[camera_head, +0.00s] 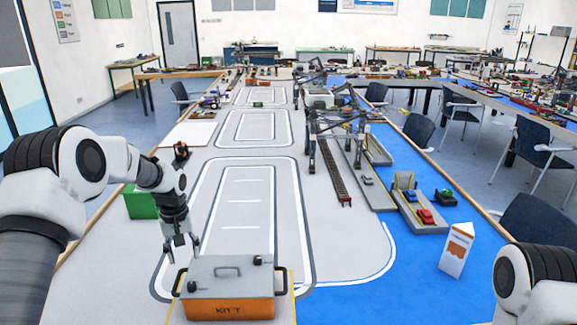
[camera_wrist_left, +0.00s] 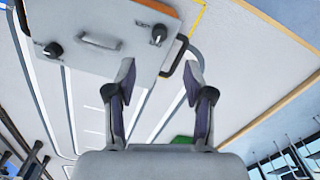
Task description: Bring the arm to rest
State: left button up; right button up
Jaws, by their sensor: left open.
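My left gripper (camera_head: 180,247) hangs from the left arm, fingers pointing down, behind and left of an orange box with a grey lid (camera_head: 228,277). In the left wrist view its two fingers (camera_wrist_left: 160,85) are spread wide with nothing between them. The lid with its black knobs and a handle shows beyond the fingertips (camera_wrist_left: 105,30).
Model gantry cranes (camera_head: 335,135) and a rail track (camera_head: 333,175) stand at centre right. Small cars (camera_head: 425,216) and a white sign (camera_head: 457,250) are at the right. The marked grey roadway (camera_head: 240,200) in the middle is mostly clear.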

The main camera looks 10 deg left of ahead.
pick_arm(q)
jog(key=s+d+f+m+g+b, duration=0.15)
jog(key=s+d+f, duration=0.35)
jog(key=s+f, duration=0.55)
jog(key=s+d+f+m+g+p, duration=0.1)
jog(key=s+d+f+g, duration=0.25)
jog(key=s+f, duration=0.7)
jog(key=s+d+f+m+t, duration=0.1)
jog(key=s+d+t, duration=0.1)
jog(key=s, duration=0.6)
jog(key=s+d+f+m+t, duration=0.2)
jog(key=s+d+t, duration=0.1)
jog(key=s, duration=0.5)
jog(key=shift+s+d+f+b, duration=0.15)
jog(key=shift+f+b, duration=0.05)
jog(key=shift+b, duration=0.2)
jog(key=shift+m, duration=0.25)
